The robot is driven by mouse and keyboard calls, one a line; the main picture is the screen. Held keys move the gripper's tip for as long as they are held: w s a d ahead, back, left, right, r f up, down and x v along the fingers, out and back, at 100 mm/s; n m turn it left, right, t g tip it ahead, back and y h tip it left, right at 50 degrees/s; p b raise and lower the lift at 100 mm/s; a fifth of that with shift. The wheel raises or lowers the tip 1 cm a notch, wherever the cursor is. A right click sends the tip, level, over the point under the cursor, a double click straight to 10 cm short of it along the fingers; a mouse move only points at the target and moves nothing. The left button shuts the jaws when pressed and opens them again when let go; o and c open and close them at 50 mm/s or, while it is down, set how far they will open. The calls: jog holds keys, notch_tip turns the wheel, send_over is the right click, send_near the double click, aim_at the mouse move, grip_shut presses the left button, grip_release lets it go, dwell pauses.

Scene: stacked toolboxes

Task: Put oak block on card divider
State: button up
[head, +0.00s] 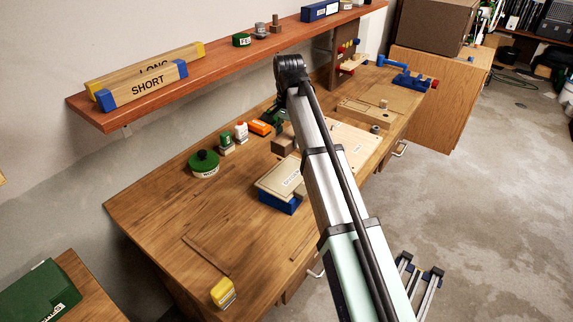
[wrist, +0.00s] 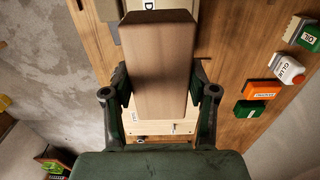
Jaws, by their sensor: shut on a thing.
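My gripper (wrist: 160,98) is shut on the oak block (wrist: 158,65), a thick brown wooden piece between its dark green fingers. In the head view the oak block (head: 284,145) shows below my gripper (head: 277,114), partly behind my arm, above the bench. The block hides much of what lies under it in the wrist view. A flat pale panel with a label (head: 273,182) lies on a blue box (head: 281,206) nearer to the head camera. A pale labelled piece, showing a letter D, reaches past the block at the top of the wrist view (wrist: 112,11). I cannot tell which is the card divider.
An orange box (head: 260,128), a white glue bottle (head: 241,130) and green containers (head: 204,164) stand along the wall side. A large pale board (head: 355,143) lies behind my arm. A wooden shelf (head: 225,60) overhangs the bench. The bench's near left part is mostly clear.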

notch_tip(320, 180, down, 12)
jog(key=p, duration=0.2)
jog(key=shift+p, duration=0.4)
jog(key=shift+f, duration=0.2)
jog(key=o, duration=1.3)
jog(key=shift+c, duration=0.2)
notch_tip(320, 180, up, 12)
jog(key=b, duration=0.3)
jog(key=shift+r, duration=0.15)
